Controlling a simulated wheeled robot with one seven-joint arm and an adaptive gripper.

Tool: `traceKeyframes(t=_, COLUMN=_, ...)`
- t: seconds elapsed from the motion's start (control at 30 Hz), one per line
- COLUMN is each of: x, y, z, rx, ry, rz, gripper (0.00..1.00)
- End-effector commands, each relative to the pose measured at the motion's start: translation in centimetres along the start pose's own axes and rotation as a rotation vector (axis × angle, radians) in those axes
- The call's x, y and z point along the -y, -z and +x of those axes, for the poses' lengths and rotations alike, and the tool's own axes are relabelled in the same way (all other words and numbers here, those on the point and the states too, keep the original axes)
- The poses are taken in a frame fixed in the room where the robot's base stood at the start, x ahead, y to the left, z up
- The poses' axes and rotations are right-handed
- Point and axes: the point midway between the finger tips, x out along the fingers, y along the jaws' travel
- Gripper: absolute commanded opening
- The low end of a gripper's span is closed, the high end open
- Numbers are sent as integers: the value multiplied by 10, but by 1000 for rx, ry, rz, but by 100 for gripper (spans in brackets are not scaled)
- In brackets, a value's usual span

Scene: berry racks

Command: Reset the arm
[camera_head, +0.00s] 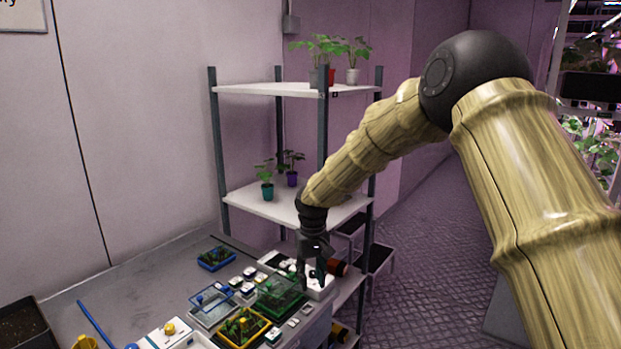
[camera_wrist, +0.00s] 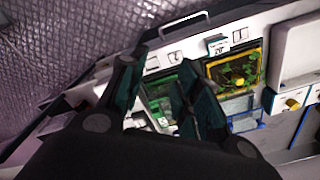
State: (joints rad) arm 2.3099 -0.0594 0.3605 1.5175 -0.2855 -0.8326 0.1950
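My arm reaches from the right over the bench in the head view, with a bamboo-like skin and a black joint. My gripper (camera_head: 311,277) points down above the right part of the bench, near a green tray (camera_head: 281,297). In the wrist view my gripper (camera_wrist: 163,88) shows two dark fingers spread apart, with nothing seen between them. Part of the green tray (camera_wrist: 161,104) shows behind the fingers. I cannot tell the exact height of the fingertips above the bench items.
The grey bench (camera_head: 120,285) holds a yellow-framed tray (camera_head: 240,328), a blue tray (camera_head: 216,258), a clear blue-edged box (camera_head: 213,306) and several small blocks. A shelf rack (camera_head: 268,206) with potted plants stands behind my forearm. Open floor (camera_head: 425,220) lies to the right.

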Motion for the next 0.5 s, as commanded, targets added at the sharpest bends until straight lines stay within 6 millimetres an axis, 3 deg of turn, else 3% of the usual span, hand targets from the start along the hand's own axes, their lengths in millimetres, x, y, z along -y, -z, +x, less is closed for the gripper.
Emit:
traceKeyframes(t=0.37, x=-14, y=-40, z=86, rx=9, ry=47, rz=27, gripper=33)
traceKeyframes(t=0.5, x=-18, y=-69, z=136, rx=12, ry=74, rz=45, gripper=33)
